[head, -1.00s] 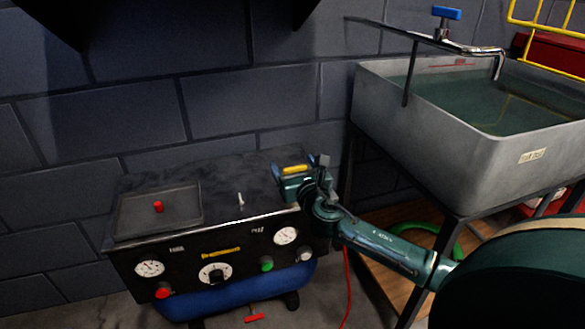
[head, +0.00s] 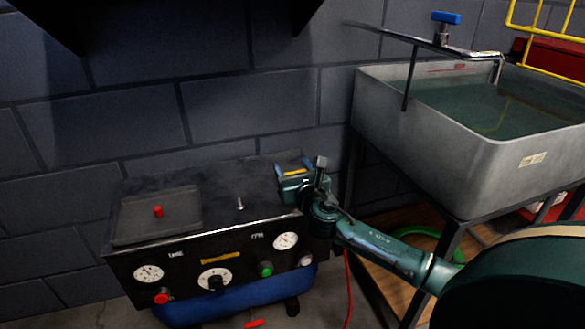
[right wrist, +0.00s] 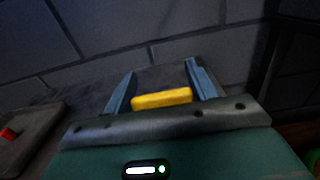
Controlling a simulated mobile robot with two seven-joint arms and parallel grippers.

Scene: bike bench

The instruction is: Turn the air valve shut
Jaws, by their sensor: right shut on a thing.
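The air valve's yellow handle (head: 294,172) is at the right end of the black compressor bench unit's top. In the right wrist view the yellow handle (right wrist: 162,98) lies crosswise between the two blue fingers. My right gripper (head: 292,170) reaches in from the right and is shut on this handle. The gripper body hides the valve's base, and the fingertips are partly hidden in the head view. My left gripper is not in view.
The black unit (head: 190,262) carries gauges, a dial, and red and green buttons. A raised plate with a red knob (head: 157,211) and a small metal toggle (head: 239,203) stand on its top. A water-filled grey sink (head: 440,150) is at the right. A brick wall stands behind.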

